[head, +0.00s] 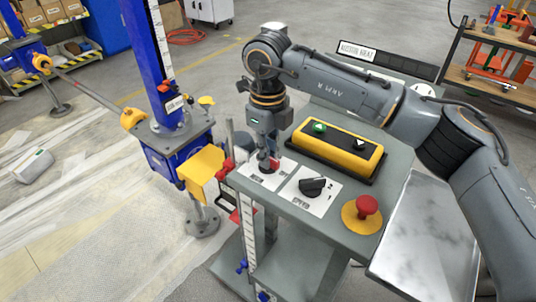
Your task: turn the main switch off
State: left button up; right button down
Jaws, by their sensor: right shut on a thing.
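A grey control console (329,216) stands at the centre. My right gripper (267,161) comes down from above onto a small white label plate (256,181) at the console's left corner. Which way the handle points is hard to tell. A black rotary knob (313,186) sits on a second white plate to the right, apart from the gripper. My left gripper is not in view.
A yellow button box (338,148) and a red mushroom button (367,206) sit close by on the console. A blue screw jack (176,148) with yellow parts stands to the left. A shelf (497,80) stands at the back right.

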jog(key=shift+r, duration=0.1)
jog(key=c, duration=1.4)
grip_release()
jog(key=shift+o, duration=0.2)
notch_tip(320, 180, up, 12)
